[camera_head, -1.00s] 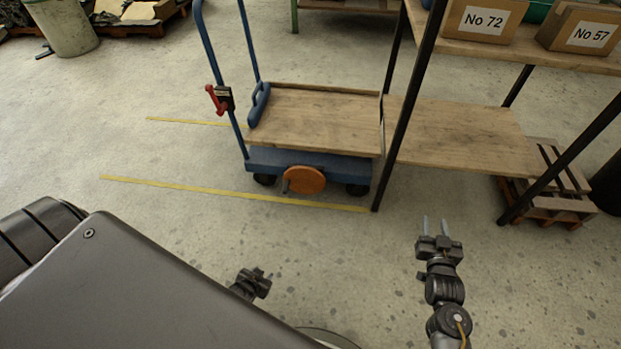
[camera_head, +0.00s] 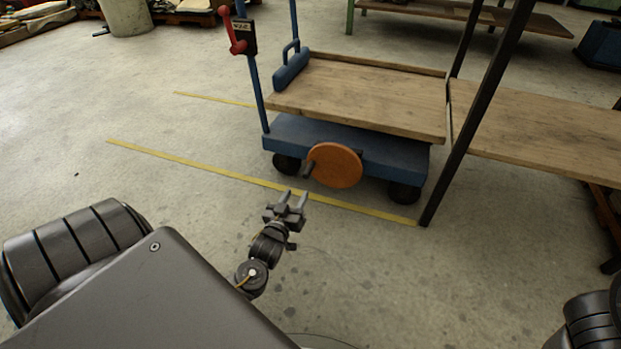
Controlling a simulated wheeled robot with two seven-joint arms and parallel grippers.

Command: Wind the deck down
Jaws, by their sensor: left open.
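The blue cart (camera_head: 345,141) carries a wooden deck (camera_head: 360,98) with a raised lip. On the near side of its blue base is an orange round handwheel (camera_head: 336,166) with a dark knob (camera_head: 310,168) at its left. A blue stop block with a handle (camera_head: 291,65) sits at the deck's left end. A red lever (camera_head: 232,30) is on the cart's upright post. My left gripper (camera_head: 291,198) is open and empty, in front of and below the handwheel in the picture, apart from it. My right gripper is out of view.
A wooden shelf (camera_head: 545,125) on dark posts adjoins the deck's right side; its near post (camera_head: 470,125) stands at the cart's right end. Yellow floor lines (camera_head: 200,168) run beside the cart. The near floor is clear. A bin (camera_head: 127,14) stands far left.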

